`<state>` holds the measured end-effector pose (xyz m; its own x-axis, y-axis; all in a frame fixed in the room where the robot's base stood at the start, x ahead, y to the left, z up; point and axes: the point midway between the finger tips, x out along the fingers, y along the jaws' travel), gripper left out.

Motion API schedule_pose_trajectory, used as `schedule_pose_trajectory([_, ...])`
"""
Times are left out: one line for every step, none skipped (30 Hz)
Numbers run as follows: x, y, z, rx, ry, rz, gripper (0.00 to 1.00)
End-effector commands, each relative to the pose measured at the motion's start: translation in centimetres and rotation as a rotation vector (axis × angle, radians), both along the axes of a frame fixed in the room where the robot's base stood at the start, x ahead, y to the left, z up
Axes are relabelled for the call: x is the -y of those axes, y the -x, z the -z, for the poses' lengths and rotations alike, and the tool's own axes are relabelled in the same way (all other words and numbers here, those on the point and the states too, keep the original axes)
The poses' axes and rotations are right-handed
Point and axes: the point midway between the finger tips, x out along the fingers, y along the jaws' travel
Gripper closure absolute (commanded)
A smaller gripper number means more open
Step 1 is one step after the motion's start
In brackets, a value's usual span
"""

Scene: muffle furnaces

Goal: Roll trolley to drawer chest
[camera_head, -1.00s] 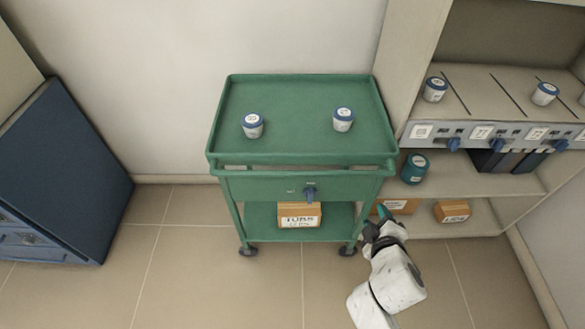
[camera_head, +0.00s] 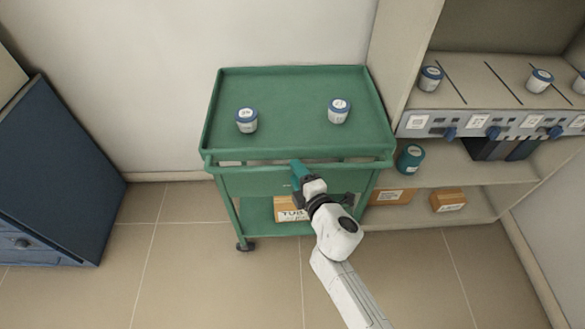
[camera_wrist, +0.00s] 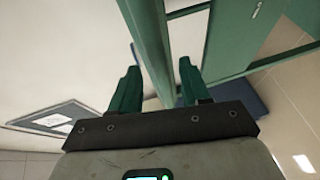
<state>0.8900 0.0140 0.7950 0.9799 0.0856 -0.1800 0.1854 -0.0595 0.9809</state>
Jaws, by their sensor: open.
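The green trolley (camera_head: 300,90) stands against the wall in the head view, with a tray top, a drawer, a lower shelf and castors. Its front handle bar (camera_head: 240,165) runs across below the tray; a green bar also shows in the wrist view (camera_wrist: 148,40). My gripper (camera_head: 298,170) is at the middle of the trolley's front, by this bar. In the wrist view my gripper (camera_wrist: 160,75) is open, with the bar between its two green fingers; contact cannot be told. The blue drawer chest (camera_head: 60,170) stands at the left, apart from the trolley.
Two blue-lidded jars, left (camera_head: 246,120) and right (camera_head: 339,110), stand on the trolley top. A box (camera_head: 287,209) on its lower shelf is partly hidden by my arm. A shelf unit (camera_head: 400,60) stands close at the right. Tiled floor (camera_head: 165,240) is clear between trolley and chest.

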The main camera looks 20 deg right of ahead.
Motion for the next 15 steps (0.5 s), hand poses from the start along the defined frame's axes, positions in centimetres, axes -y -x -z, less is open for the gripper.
schedule_pose_trajectory([-0.1, -0.9, 0.2, 0.001, 0.000, 0.000, 0.53])
schedule_pose_trajectory([-0.1, -1.3, 0.3, 0.001, 0.000, 0.000, 0.53])
schedule_pose_trajectory([-0.1, -1.7, 0.5, 0.001, 0.000, 0.000, 0.53])
schedule_pose_trajectory([-0.2, -2.1, 0.5, 0.001, 0.000, 0.000, 0.53])
schedule_pose_trajectory([-0.2, -2.3, 0.5, 0.001, 0.000, 0.001, 0.53])
schedule_pose_trajectory([-0.2, -2.6, 0.6, 0.000, 0.000, 0.001, 0.53])
schedule_pose_trajectory([-0.2, -2.8, 0.6, 0.000, 0.000, 0.001, 0.53])
schedule_pose_trajectory([-0.2, -3.0, 0.6, 0.000, 0.000, 0.001, 0.53])
schedule_pose_trajectory([-0.2, -3.1, 0.6, 0.000, 0.000, 0.001, 0.53])
schedule_pose_trajectory([-0.2, -3.2, 0.6, 0.000, 0.000, 0.001, 0.53])
schedule_pose_trajectory([-0.2, -3.3, 0.6, 0.000, 0.000, 0.001, 0.53])
schedule_pose_trajectory([-0.2, -3.3, 0.6, 0.000, 0.000, 0.001, 0.53])
schedule_pose_trajectory([-0.2, -3.3, 0.6, 0.000, 0.000, 0.001, 0.53])
schedule_pose_trajectory([-0.2, -3.3, 0.6, 0.000, 0.000, 0.001, 0.53])
schedule_pose_trajectory([-0.2, -3.3, 0.6, 0.000, 0.000, 0.001, 0.53])
